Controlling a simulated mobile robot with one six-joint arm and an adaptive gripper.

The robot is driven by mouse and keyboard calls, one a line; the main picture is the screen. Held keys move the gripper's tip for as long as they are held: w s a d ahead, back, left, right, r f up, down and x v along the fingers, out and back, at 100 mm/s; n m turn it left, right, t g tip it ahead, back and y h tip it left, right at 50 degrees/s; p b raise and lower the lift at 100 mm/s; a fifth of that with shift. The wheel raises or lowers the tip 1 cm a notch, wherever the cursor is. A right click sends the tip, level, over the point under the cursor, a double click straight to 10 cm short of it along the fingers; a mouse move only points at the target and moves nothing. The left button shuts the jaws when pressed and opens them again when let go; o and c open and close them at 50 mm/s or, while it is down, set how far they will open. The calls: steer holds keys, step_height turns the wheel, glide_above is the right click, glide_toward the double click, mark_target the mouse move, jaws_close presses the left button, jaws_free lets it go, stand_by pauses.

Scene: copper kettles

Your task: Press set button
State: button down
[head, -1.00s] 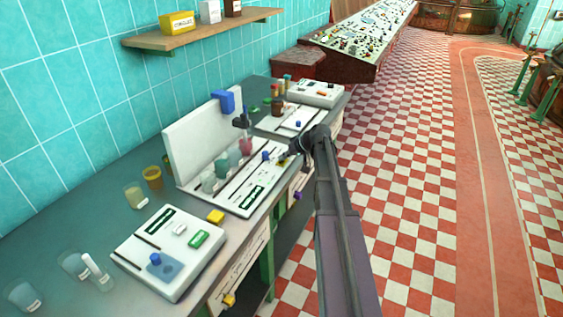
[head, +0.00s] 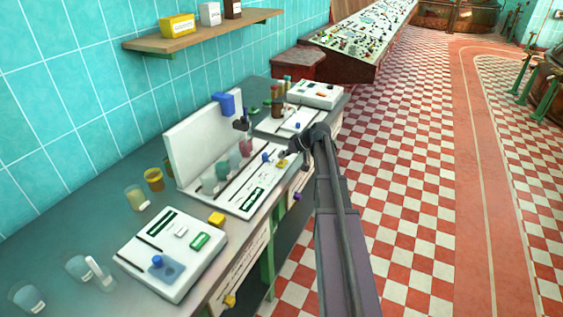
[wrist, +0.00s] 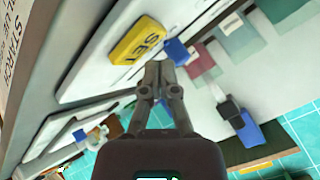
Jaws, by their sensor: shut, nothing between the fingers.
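The yellow button labelled SET (wrist: 140,40) is large in the wrist view, on the white face of a panel. In the head view it is a small yellow spot (head: 282,162) near the right end of the middle white panel (head: 245,205). My gripper (wrist: 160,68) is shut and empty, its fingertips just below and right of the button in the wrist view. A gap shows between them, and I see no contact. In the head view my gripper (head: 291,152) is small and dark beside the button.
A blue knob (wrist: 177,52) is close beyond my fingertips; it also shows left of the button in the head view (head: 267,157). A blue block (wrist: 250,130) is at the right. Beakers and another white device (head: 172,252) stand on the grey bench. The checkered floor is clear.

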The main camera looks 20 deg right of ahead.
mark_target(257, 196)
steer(key=shift+r, duration=0.1)
steer(key=shift+r+p, duration=2.4)
steer(key=shift+p, duration=0.15)
steer(key=shift+s+a+f, duration=0.1)
steer(key=shift+s+a, duration=0.05)
steer(key=shift+a, duration=0.2)
steer(key=s+a+f+g, duration=0.1)
steer(key=s+a, duration=0.2)
steer(key=a, duration=0.2)
steer(key=s+a+f+g+h, duration=0.1)
steer(key=s+a, duration=0.3)
steer(key=s+a+f+g+h, duration=0.1)
steer(key=s+a+g, duration=0.1)
steer(key=s+a, duration=0.2)
steer(key=shift+a+f, duration=0.4)
steer(key=shift+a, duration=0.45)
steer(key=s+a+g+h, duration=0.1)
steer(key=s+a, duration=0.1)
steer(key=s, duration=0.2)
steer(key=s+a+f+h, duration=0.1)
steer(key=s+a+h, duration=0.1)
steer(key=s, duration=0.3)
steer(key=s+a+g+h, duration=0.1)
steer(key=s+a, duration=0.3)
steer(key=s, duration=0.1)
steer(key=shift+s+f+g, duration=0.1)
steer(key=shift+f+g, duration=0.2)
steer(key=shift+f, duration=0.05)
